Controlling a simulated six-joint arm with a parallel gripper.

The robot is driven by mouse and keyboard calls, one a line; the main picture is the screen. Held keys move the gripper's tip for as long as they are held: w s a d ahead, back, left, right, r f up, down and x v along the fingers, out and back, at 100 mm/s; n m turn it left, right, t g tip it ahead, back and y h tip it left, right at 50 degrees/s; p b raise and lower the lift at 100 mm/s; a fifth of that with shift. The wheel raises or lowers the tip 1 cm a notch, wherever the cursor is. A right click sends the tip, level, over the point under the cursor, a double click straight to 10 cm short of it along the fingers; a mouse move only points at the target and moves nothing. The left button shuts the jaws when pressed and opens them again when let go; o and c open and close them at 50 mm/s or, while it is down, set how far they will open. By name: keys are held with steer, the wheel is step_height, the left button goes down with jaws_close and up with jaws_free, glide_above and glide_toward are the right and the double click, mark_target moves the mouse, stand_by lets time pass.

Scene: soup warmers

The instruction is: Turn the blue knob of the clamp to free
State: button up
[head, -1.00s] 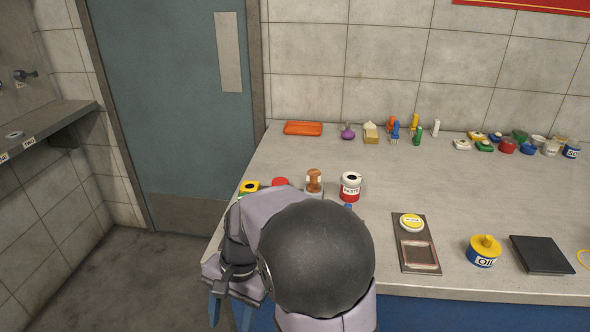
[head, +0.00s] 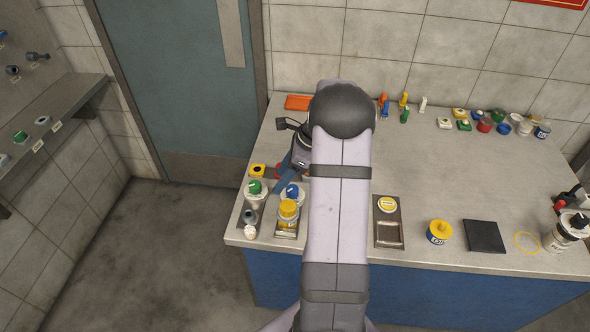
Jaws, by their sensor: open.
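The blue knob (head: 292,190) sits on a pale round top at the front left of the counter, just behind a yellow-lidded jar (head: 288,211) on a small plate. I take this stand to be the clamp; which way the knob points is too small to tell. My gripper (head: 282,184) is open and empty, its blue finger slanting down close behind and left of the knob. I cannot tell whether it touches. The other finger is mostly hidden by my arm.
A similar stand with a green knob (head: 255,187) is close on the left. A plate (head: 389,236) with a yellow-lidded tin lies right of my arm. The counter's middle right is clear.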

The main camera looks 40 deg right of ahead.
steer(key=m+h+p, duration=0.1)
steer(key=p, duration=0.1)
glide_toward(293, 189)
steer(key=f, duration=0.1)
steer(key=shift+p+x, duration=1)
steer(key=shift+x, duration=2.9)
steer(key=shift+w, duration=0.15)
steer(key=shift+c, duration=0.3)
steer(key=c, duration=1)
